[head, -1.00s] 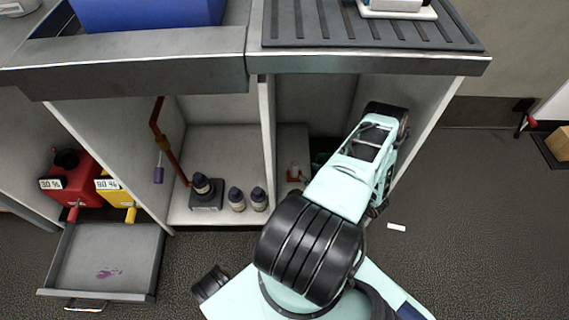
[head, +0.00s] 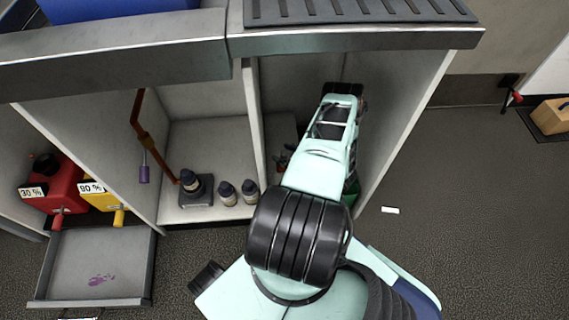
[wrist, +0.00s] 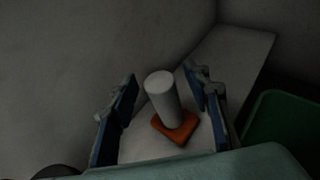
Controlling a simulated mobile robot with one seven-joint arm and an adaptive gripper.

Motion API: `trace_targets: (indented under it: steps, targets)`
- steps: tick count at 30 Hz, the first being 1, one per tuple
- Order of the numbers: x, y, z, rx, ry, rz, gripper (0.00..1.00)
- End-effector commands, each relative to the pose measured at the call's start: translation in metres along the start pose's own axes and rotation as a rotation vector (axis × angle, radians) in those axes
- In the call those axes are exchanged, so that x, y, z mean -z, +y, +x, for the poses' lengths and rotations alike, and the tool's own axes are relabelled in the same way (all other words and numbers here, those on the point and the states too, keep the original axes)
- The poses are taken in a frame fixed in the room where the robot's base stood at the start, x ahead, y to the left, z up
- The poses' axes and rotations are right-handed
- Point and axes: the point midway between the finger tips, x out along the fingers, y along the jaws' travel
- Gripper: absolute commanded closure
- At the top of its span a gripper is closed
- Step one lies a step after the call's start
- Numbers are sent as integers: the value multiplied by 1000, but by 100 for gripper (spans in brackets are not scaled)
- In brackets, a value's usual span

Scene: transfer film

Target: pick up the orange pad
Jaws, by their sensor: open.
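The orange pad (wrist: 186,134) lies on a pale shelf surface in the wrist view. A pale grey upright cylinder (wrist: 162,94) stands over it and hides part of it; I cannot tell whether it rests on the pad or just beside it. My gripper (wrist: 162,88) is open, with one blue-lined finger left and one right of the cylinder and pad. Nothing is held between the fingers. In the head view my arm reaches into the right cabinet bay and hides the pad and the fingertips.
A green container (wrist: 280,130) stands close to the right of my gripper. The bay's divider wall (head: 254,125) and right side wall (head: 405,120) flank my arm, with a ribbed countertop (head: 350,12) above. Dark bottles (head: 227,192) stand in the left bay.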

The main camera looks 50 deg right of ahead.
Motion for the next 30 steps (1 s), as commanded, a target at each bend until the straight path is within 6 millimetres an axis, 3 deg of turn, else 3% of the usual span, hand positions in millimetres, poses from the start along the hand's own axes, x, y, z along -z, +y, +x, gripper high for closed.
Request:
trace_targets:
  steps: [7,18,30]
  targets:
    - [0,0,1,1,0,0,58]
    - [0,0,1,1,1,0,99]
    - [-8,-1,-2,2,0,-1,100]
